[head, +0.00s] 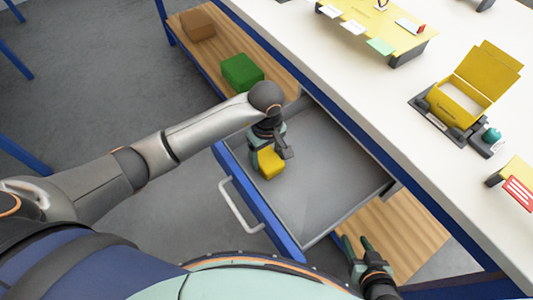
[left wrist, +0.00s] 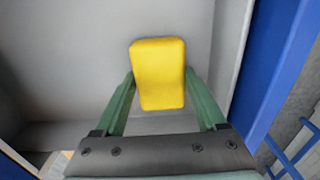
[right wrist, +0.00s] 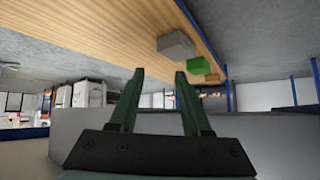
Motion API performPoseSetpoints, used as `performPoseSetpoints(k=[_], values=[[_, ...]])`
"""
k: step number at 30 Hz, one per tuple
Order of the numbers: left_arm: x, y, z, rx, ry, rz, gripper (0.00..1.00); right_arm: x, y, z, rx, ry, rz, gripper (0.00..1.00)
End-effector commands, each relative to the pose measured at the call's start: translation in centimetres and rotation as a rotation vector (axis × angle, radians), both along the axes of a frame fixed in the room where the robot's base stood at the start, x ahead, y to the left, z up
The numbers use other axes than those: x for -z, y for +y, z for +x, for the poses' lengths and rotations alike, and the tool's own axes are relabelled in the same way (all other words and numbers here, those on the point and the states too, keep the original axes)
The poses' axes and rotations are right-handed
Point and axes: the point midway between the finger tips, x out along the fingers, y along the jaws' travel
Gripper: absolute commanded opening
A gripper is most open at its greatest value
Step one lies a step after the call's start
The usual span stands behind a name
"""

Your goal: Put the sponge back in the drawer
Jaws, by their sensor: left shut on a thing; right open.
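The yellow sponge (head: 270,163) is in my left gripper (head: 267,150), over the inside of the open grey drawer (head: 325,180). In the left wrist view the sponge (left wrist: 158,75) sits between the two green fingers, with the grey drawer floor (left wrist: 80,60) behind it. I cannot tell whether the sponge touches the floor. The drawer is pulled out from under the white bench, with a blue front and a pale handle (head: 238,207). My right gripper (head: 355,246) is open and empty, in front of the drawer's right side; its spread fingers show in the right wrist view (right wrist: 157,95).
A green block (head: 241,72) and a brown box (head: 197,25) stand on the wooden lower shelf (head: 425,235). The white bench top (head: 340,85) carries a yellow open case (head: 468,90) and a yellow board (head: 385,25). Most of the drawer is empty.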

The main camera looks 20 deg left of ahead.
Motion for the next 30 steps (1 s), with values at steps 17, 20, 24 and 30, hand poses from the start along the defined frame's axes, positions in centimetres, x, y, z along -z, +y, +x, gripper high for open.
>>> performPoseSetpoints(k=[17,20,24,30], values=[[0.3,0.0,0.0,0.000,0.001,0.001,1.00,0.1,0.2,0.0,-0.001,0.002,0.003,0.48],[0.1,0.0,0.0,0.000,0.001,-0.001,1.00,0.0,0.2,0.0,-0.001,0.001,0.003,0.48],[-1.0,0.0,0.1,0.001,-0.004,0.000,1.00,-0.3,0.2,0.1,-0.001,-0.003,0.003,0.48],[-5.1,0.0,0.1,0.002,-0.006,0.000,1.00,-0.1,0.1,-0.1,0.001,0.002,0.001,0.48]])
